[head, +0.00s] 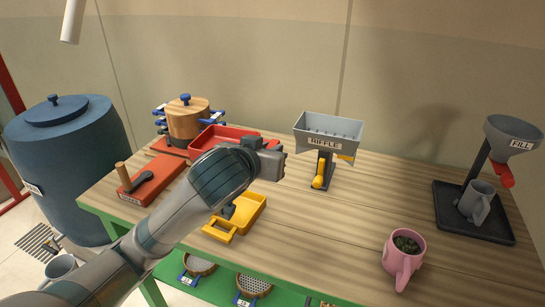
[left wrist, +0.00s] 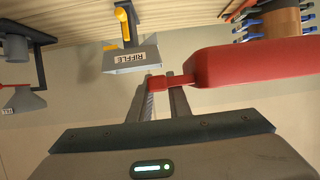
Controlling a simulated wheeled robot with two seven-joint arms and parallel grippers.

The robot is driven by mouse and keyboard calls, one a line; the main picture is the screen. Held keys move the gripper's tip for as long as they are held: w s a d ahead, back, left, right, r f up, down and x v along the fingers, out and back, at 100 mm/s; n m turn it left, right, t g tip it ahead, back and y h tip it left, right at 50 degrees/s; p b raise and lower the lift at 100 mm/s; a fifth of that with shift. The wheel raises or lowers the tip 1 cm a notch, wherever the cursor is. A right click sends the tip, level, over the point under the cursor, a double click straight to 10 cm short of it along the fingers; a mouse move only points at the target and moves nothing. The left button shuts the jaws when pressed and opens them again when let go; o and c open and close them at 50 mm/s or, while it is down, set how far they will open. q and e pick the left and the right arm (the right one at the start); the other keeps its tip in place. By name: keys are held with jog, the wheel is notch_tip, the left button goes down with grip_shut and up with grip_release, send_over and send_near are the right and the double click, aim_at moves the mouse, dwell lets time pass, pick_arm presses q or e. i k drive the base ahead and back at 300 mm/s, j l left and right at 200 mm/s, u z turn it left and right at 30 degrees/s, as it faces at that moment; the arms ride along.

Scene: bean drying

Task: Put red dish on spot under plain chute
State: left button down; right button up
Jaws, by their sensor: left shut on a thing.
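The red dish (head: 222,136) is a shallow tray with a short handle, left of the riffle box in the head view. My left gripper (head: 272,149) is shut on its handle, which shows clearly between the fingers in the left wrist view, with the red dish (left wrist: 258,65) extending right. The dish appears to be held above the table. The grey riffle box (head: 326,143), labelled RIFFLE, stands just right of my gripper. A yellow chute part (head: 347,158) shows at its right side. The plain chute and the spot under it cannot be made out behind my gripper.
A yellow dish (head: 250,216) lies on the table, partly behind my arm. A wooden pot (head: 186,122) and a red block (head: 150,184) stand at left. A pink mug (head: 403,254) and a FILL funnel stand (head: 510,138) are at right. The middle right of the table is clear.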

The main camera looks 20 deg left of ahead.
aim_at(295, 177)
jog(key=k, duration=0.65)
jog(key=z, duration=1.2)
jog(key=k+j, duration=0.1)
jog(key=j, duration=1.05)
jog(key=k+j, duration=0.15)
jog(key=j, duration=0.4)
jog(key=k+j, duration=0.1)
jog(key=j, duration=0.5)
